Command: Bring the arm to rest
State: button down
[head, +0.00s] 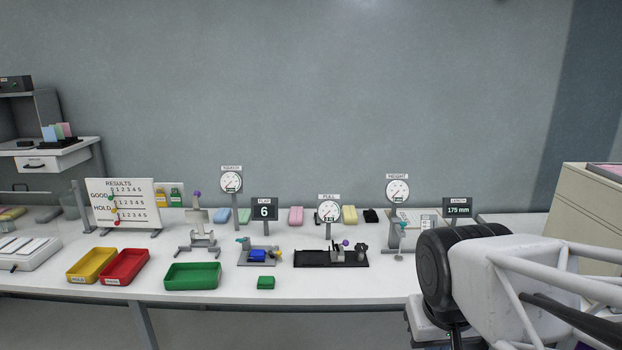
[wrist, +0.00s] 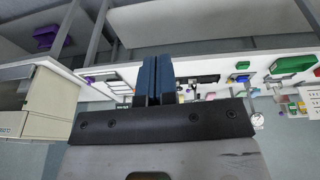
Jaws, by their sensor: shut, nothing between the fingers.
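My gripper shows in the wrist view (wrist: 155,78), with its two dark blue fingers pressed together and nothing between them. In the head view my arm reaches in from the right, a white link and black joint in front of the bench's right end; the fingertips cannot be made out there. The white bench (head: 350,280) runs across the head view and lies beyond the fingers in the wrist view. My gripper is apart from the things on the bench.
Yellow (head: 91,265), red (head: 124,267) and green (head: 192,276) trays stand at the front left. A results board (head: 124,203), dial gauges (head: 231,183) and a black fixture (head: 310,258) stand behind. A beige cabinet (head: 590,220) is at right, close to my arm.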

jog(key=s, duration=0.2)
jog(key=s+f, duration=0.1)
jog(key=shift+s+d+y, duration=0.1)
jog(key=shift+s+y, duration=0.2)
jog(key=shift+s, duration=0.1)
jog(key=c, duration=1.8)
grip_release()
